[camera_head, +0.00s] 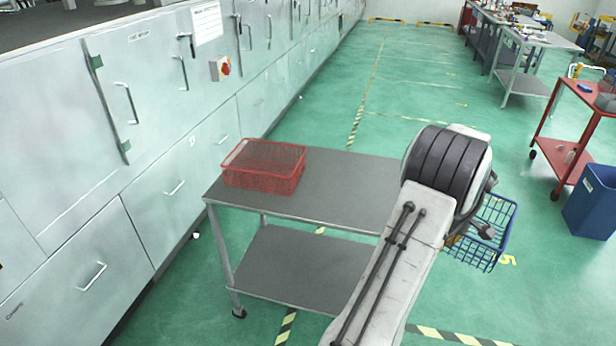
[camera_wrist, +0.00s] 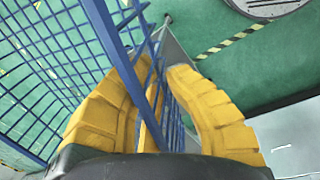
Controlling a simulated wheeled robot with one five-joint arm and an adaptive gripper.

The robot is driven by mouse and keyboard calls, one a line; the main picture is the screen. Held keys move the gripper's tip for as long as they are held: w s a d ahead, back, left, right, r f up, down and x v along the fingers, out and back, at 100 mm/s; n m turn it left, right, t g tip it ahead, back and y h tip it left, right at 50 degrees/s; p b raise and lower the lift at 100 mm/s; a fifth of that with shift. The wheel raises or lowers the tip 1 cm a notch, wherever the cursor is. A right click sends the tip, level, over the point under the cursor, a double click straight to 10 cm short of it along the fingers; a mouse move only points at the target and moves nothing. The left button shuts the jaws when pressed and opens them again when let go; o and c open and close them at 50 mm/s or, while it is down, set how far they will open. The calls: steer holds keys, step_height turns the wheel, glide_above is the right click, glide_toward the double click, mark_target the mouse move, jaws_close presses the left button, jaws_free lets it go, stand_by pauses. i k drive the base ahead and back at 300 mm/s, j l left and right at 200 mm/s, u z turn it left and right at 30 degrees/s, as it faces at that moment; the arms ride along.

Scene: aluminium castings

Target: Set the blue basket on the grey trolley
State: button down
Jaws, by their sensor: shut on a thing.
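The blue wire basket (camera_head: 492,232) hangs in the air at the right of the head view, partly hidden behind my arm. In the wrist view the basket's mesh (camera_wrist: 50,75) fills the left side. My gripper (camera_wrist: 150,105) has yellow fingers, one on each side of the basket's wire wall, and is shut on it. In the head view my gripper is mostly hidden by my arm. The grey trolley (camera_head: 335,190) stands left of the basket, with a top shelf and a lower shelf. The basket is beside the trolley's right end, not on it.
A red basket (camera_head: 262,180) sits on the left part of the trolley top; the top right of it is bare. Grey cabinets (camera_head: 150,120) line the left. A red trolley (camera_head: 572,135) and a blue bin (camera_head: 592,200) stand at the right.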

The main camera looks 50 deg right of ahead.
mark_target(354, 191)
steer(key=i, duration=0.8)
steer(key=i+l+u, duration=0.1)
steer(key=i+l, duration=0.25)
steer(key=i, duration=0.1)
